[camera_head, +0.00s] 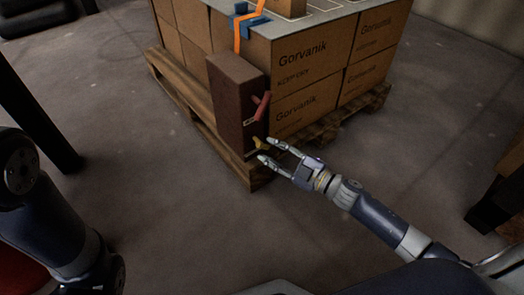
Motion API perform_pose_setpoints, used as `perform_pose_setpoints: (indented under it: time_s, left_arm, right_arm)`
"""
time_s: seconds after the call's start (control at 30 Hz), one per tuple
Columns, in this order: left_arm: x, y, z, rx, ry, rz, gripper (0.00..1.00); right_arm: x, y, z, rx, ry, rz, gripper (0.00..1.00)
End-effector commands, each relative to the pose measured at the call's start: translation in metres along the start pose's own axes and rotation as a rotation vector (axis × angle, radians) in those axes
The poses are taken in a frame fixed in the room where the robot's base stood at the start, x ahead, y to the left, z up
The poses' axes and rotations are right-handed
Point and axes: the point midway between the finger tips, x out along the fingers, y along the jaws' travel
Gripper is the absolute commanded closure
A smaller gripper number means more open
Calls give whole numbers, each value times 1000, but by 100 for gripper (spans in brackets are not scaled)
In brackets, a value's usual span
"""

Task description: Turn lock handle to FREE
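A dark brown upright box (233,103) stands at the near corner of a loaded pallet. A red handle (262,106) sticks out from its right side, tilted. A small yellow piece (258,143) shows lower on the same side. I cannot tell which of the two is the lock handle, and no FREE mark is legible. My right gripper (265,149) is open, its two fingers pointing left and its tips close to the yellow piece, below the red handle. I cannot tell if they touch it. My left arm shows at the lower left, but its gripper is out of view.
Cartons marked Gorvanik (303,58) are stacked on the wooden pallet (176,87), with an orange strap (238,37) and a blue corner piece over them. A dark post (35,110) stands at the left, and a wooden structure (503,185) at the right. The floor in front is clear.

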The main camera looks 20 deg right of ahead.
Motion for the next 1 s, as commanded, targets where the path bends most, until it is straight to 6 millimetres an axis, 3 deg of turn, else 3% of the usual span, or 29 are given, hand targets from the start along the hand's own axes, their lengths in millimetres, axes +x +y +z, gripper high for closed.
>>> perform_pose_setpoints:
  time_s: [0.1, 0.3, 0.67, 0.8, 1.0]
  left_arm:
    - [-12, 3, -4, 0, -1, 0, 60]
    - [-19, 4, -6, 0, -1, 0, 60]
    - [-19, 4, -6, 0, 0, 1, 60]
    - [-19, 4, -6, 0, -1, 1, 60]
    - [-19, 4, -6, 0, -1, 1, 60]
  right_arm:
    - [19, -1, 2, -3, 1, 1, 66]
    - [37, 0, 2, -1, -1, 1, 66]
    - [40, 0, 0, 0, -2, 0, 66]
    - [40, 0, 0, 0, -2, 0, 97]
    - [40, -1, 0, 0, -2, -2, 100]
